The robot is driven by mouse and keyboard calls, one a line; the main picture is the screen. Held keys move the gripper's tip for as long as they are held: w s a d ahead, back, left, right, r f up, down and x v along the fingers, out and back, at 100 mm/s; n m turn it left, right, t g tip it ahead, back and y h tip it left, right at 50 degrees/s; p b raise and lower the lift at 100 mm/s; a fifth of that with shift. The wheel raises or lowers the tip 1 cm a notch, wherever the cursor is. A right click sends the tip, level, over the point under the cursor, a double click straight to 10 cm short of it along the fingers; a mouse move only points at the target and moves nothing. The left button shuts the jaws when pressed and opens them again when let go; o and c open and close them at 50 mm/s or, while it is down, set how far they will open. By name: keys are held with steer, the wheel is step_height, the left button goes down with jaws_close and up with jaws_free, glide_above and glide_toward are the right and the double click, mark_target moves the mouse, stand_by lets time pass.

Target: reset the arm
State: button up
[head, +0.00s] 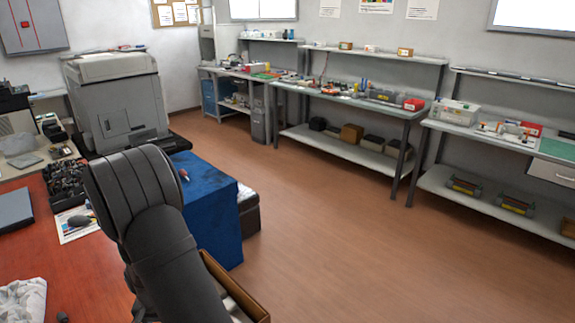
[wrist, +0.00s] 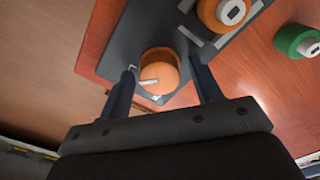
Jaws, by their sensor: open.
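My gripper (wrist: 161,75) shows in the wrist view with its two dark fingers spread apart. An orange round piece, likely a toner cartridge (wrist: 160,72), appears between the fingertips, with gaps at the sides. It is on a dark grey plate (wrist: 125,45). I cannot tell how far the fingertips are from it. In the head view my dark arm rises in the foreground, and my gripper cannot be made out there.
In the wrist view, another orange piece (wrist: 218,12) is at the top and a green one (wrist: 296,41) at the right, over a red-brown tabletop (wrist: 262,78). In the head view, a grey printer (head: 115,100) and blue-covered block (head: 208,205) stand near my arm. The floor (head: 320,240) is open.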

steer(key=n, duration=0.6)
steer(key=shift+n, duration=0.4)
steer(key=n, duration=0.6)
steer(key=shift+n, duration=0.4)
steer(key=shift+o, duration=0.4)
steer(key=o, duration=0.8)
steer(key=s+a+r+m, duration=0.3)
steer(key=r, duration=0.7)
steer(key=s+a+r+m, duration=0.3)
steer(key=r, duration=0.7)
steer(key=f, duration=0.9)
steer(key=shift+w+f, duration=0.2)
steer(key=shift+f, duration=0.05)
